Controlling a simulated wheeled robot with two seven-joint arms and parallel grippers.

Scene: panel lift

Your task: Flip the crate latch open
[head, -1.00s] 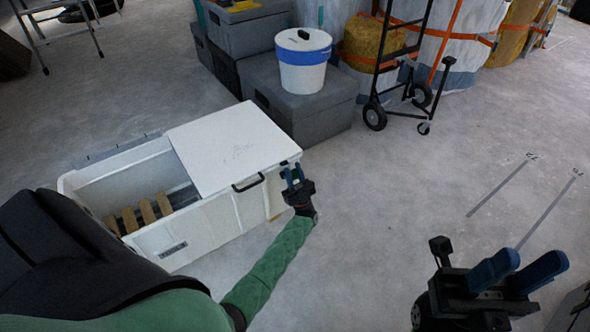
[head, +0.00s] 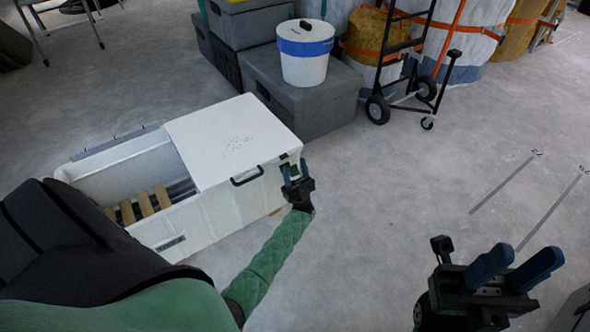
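The white crate (head: 215,213) stands on the floor at the left, with a flat white panel (head: 230,140) over its right part and its left part open. A black handle (head: 247,176) is on its front side. A small dark and green fitting near the front right corner looks like the latch (head: 294,170); it is partly hidden by my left gripper. My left gripper (head: 295,172) is at that corner, its blue fingers apart, one on each side of the green part. Contact cannot be told. My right gripper (head: 515,262) is open and empty over the floor, lower right.
Wooden slats (head: 145,204) lie inside the crate's open part. Grey boxes (head: 312,107) with a white bucket (head: 305,60) on top stand behind the crate. A black hand truck (head: 395,85) stands at the back. The floor (head: 400,190) right of the crate is clear.

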